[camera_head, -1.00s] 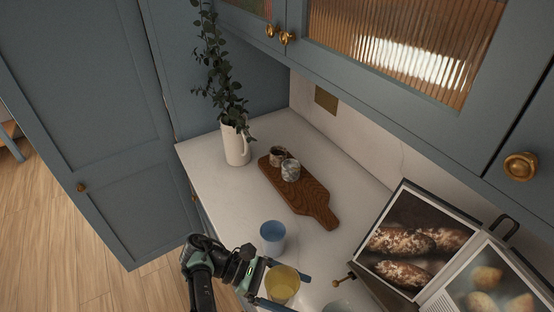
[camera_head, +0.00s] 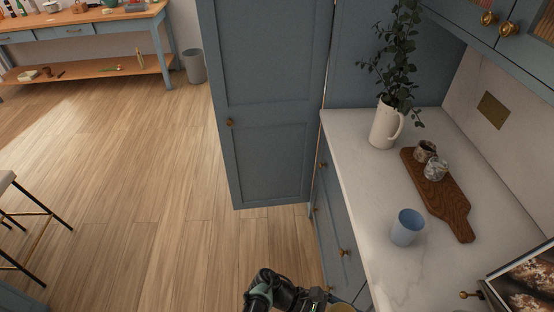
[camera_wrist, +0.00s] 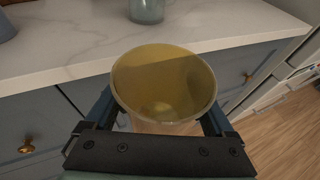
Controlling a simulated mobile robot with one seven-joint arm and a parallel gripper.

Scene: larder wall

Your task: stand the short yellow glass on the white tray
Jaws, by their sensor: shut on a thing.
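The short yellow glass (camera_wrist: 163,84) is between the two fingers of my gripper (camera_wrist: 160,112) in the wrist view. My gripper is shut on it, and the glass's open rim faces the camera. In that view it is held in front of the counter's edge, with drawer fronts and floor beyond it. In the head view only a sliver of the yellow glass (camera_head: 340,308) shows at the bottom edge, beside my wrist; the fingers are out of frame. I see no white tray in either view now.
A blue cup (camera_head: 407,228) stands on the white counter (camera_head: 385,275). Behind it are a wooden board (camera_head: 447,206) with two small speckled cups and a white jug (camera_head: 385,124) with leafy stems. An open book (camera_head: 522,280) is at right. Open floor (camera_head: 130,180) lies left.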

